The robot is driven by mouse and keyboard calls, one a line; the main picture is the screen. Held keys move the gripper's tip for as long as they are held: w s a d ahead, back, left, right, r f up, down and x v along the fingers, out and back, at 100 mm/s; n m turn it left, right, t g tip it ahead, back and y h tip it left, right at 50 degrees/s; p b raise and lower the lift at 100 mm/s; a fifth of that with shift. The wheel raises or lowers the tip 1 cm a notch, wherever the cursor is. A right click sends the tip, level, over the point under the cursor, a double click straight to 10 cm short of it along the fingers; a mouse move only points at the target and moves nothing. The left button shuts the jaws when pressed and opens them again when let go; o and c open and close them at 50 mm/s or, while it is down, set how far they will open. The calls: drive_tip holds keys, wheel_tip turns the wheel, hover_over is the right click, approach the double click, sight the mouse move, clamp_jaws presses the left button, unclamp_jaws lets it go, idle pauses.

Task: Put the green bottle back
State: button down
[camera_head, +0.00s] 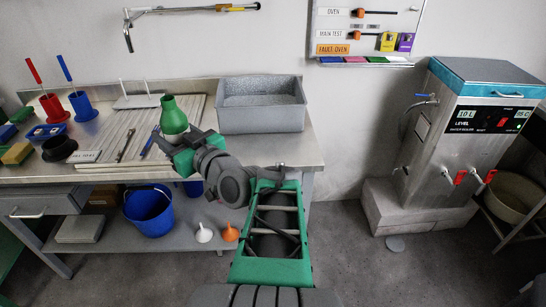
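The green bottle (173,117) is upright, with a narrow neck and wide body, over the ribbed drainboard of the metal workbench. My gripper (176,139) is at the bottle's lower part and covers its base. Dark gripper parts show on both sides of the bottle's bottom. I cannot tell whether the fingers are closed on it or whether the bottle rests on the bench.
A grey basin (262,118) stands right of the bottle. Red (53,107) and blue (82,105) holders, a black cup (59,149) and a small label plate (85,156) are at the left. A blue bucket (149,210) sits on the lower shelf.

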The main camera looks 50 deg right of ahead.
drive_tip(key=s+d+f+m+g+h+b, duration=0.1)
drive_tip(key=s+d+m+g+h+b, duration=0.15)
drive_tip(key=s+d+h, duration=0.55)
drive_tip(key=s+d+m+g+h+b, duration=0.1)
drive_tip(key=s+d+m+b, duration=0.4)
drive_tip(key=d, duration=0.7)
drive_tip(key=shift+n, duration=0.55)
drive_tip(key=w+d+f, duration=0.2)
drive_tip(key=d+f, duration=0.1)
drive_tip(key=w+d+f, duration=0.2)
drive_tip(key=d+f, duration=0.1)
drive_tip(key=d, duration=0.1)
drive_tip(key=w+d+f, duration=0.3)
drive_tip(key=d+f, duration=0.1)
drive_tip(key=shift+f, duration=0.1)
wheel_tip(320, 180, down, 3)
drive_tip(key=shift+w+f, duration=0.1)
